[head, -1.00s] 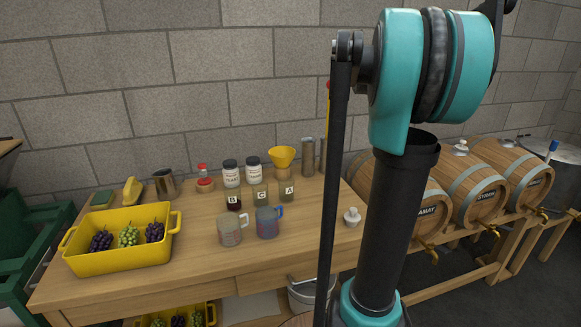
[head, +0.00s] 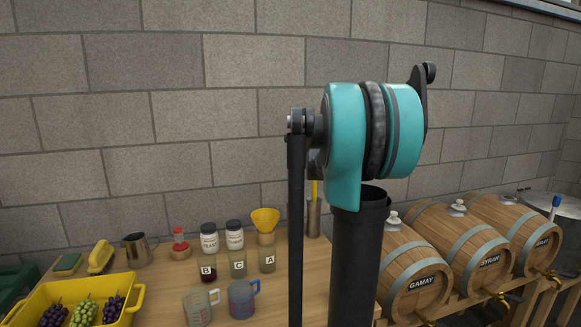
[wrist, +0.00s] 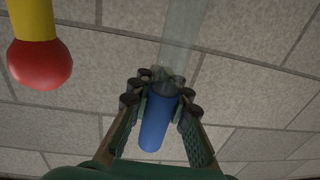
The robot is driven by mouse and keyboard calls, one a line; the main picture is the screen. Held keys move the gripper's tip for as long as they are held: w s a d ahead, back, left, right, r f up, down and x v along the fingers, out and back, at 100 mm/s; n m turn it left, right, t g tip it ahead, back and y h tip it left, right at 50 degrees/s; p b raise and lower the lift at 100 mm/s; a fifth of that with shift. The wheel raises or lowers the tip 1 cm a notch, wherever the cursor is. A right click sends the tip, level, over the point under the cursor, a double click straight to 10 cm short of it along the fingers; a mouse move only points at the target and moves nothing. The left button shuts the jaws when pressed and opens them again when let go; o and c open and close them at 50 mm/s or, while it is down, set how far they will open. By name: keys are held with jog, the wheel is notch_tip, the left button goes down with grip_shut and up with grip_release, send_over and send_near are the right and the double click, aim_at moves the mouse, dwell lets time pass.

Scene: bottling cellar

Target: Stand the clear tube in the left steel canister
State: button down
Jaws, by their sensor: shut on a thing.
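In the wrist view my gripper (wrist: 160,88) is shut on the clear tube (wrist: 186,28), which has a blue lower part (wrist: 155,124) between the fingers. The clear part runs up out of the top of the picture. In the head view one steel canister (head: 313,222) stands at the back right of the table with a yellow stick (head: 314,188) in it. The left steel canister is hidden behind my arm there. My gripper and the tube cannot be made out in the head view. No canister shows in the wrist view.
A red ball on a yellow rod (wrist: 38,62) hangs close at the wrist view's upper left. A yellow funnel (head: 265,217), jars A, C and B (head: 208,270), measuring jugs (head: 241,300) and a yellow crate (head: 125,318) stand left of my arm. Barrels (head: 415,270) stand to the right.

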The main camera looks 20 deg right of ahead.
notch_tip(320, 180, down, 9)
dwell(0.5)
jog(key=shift+f, duration=0.25)
jog(key=c, duration=1.4)
grip_release()
jog(key=shift+c, duration=0.2)
jog(key=s, duration=1.2)
jog(key=shift+d+r, duration=0.15)
jog(key=shift+d, duration=0.3)
jog(key=shift+s, duration=0.15)
